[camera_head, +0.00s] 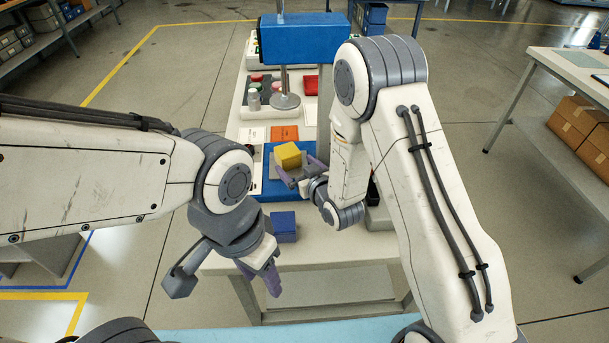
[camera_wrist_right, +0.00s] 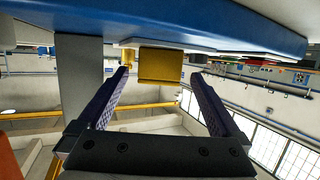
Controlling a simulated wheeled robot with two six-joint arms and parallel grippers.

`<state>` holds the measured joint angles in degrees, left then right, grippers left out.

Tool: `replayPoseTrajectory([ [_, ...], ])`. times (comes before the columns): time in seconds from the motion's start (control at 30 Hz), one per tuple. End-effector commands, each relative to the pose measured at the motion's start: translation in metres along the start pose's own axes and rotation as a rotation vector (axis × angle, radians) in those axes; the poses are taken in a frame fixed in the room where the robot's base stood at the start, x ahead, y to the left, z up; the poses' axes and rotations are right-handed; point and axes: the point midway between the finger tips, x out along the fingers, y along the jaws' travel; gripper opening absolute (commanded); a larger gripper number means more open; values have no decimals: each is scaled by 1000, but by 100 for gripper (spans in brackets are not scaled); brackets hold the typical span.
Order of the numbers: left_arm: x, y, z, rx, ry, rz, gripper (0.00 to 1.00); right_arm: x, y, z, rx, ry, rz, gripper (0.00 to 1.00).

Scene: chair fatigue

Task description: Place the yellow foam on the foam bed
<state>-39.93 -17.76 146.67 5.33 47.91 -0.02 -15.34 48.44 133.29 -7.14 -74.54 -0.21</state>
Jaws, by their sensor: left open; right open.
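The yellow foam (camera_head: 288,155) is a block resting on a small grey pad on a blue base (camera_head: 270,190), which looks like the foam bed. My right gripper (camera_head: 298,173) is open just in front of the yellow foam, its purple fingers low over the blue base. In the right wrist view, which looks upside down, the yellow foam (camera_wrist_right: 160,66) shows between and beyond the open fingertips (camera_wrist_right: 162,80), with no visible grip on it. My left gripper (camera_head: 228,277) is open and empty, hanging in front of the table's near left corner.
A dark blue block (camera_head: 284,225) sits at the table's (camera_head: 330,251) near edge. Open floor lies to the left.

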Motion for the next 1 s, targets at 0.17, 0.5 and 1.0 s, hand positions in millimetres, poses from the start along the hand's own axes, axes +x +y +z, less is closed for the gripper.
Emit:
replayPoseTrajectory([
  [0.17,8,-1,0,0,0,0,50,-34,1,2,0,-1,2,100],
  [0.5,10,-1,1,0,0,0,50,-58,-8,-3,-12,-53,-11,100],
  [1.0,10,-1,1,0,0,0,50,-182,-86,-2,-97,-762,-114,100],
])
